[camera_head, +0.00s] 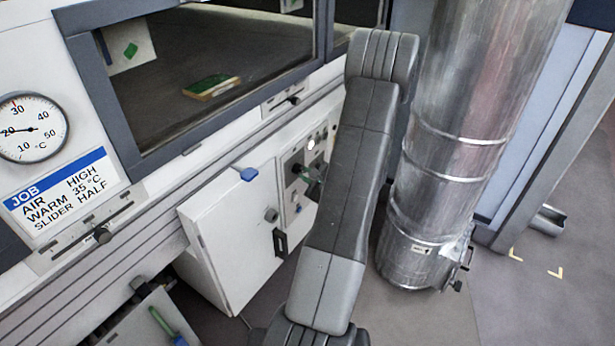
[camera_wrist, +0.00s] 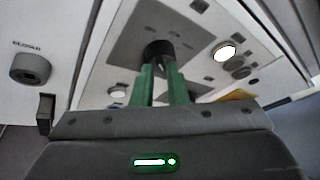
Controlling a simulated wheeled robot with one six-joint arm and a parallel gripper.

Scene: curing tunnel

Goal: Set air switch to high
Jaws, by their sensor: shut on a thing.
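A black rotary knob (camera_wrist: 157,50) sits on a grey panel (camera_wrist: 128,42) in the wrist view. The labels around it are too blurred to read, so I cannot tell its setting. My gripper (camera_wrist: 161,72) has its two green fingers closed on the sides of this knob. In the head view my gripper (camera_head: 314,178) is small at the control panel (camera_head: 300,157), partly hidden by my arm. The job card (camera_head: 65,190) reads AIR HIGH, WARM 35 °C, SLIDER HALF.
A round lamp (camera_wrist: 224,52) is lit beside the knob. A white box door (camera_head: 235,235) stands left of my arm. A large metal duct (camera_head: 465,130) rises close on the right. A dial (camera_head: 30,128) and a slider (camera_head: 102,235) are at the left.

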